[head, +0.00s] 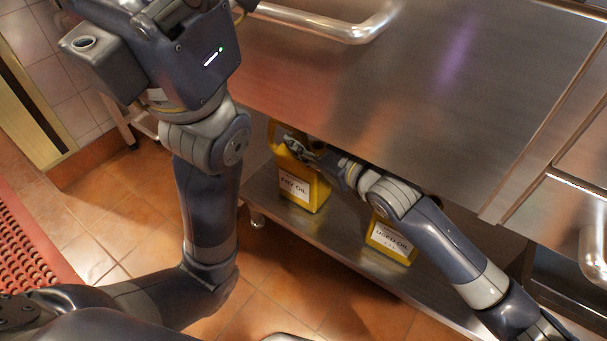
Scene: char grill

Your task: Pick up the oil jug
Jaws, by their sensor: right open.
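Two yellow oil jugs stand on the low metal shelf (345,235) under the counter. The left one, labelled FRY OIL (316,196), is upright, with its top partly covered by my right gripper. The right one, labelled USED OIL (392,246), is partly hidden behind my right arm. My right gripper (300,149) is open beside the upper part of the fry oil jug, near its handle; I cannot tell whether it touches. My left arm rises on the left, and its end is cut off at the top edge, so its fingers do not show clearly.
The steel counter front (400,90) with a bar handle (330,24) overhangs the shelf closely above my right arm. Another handle (594,255) is at the right. The tiled floor (120,200) is open at the left, with a red perforated mat (28,250).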

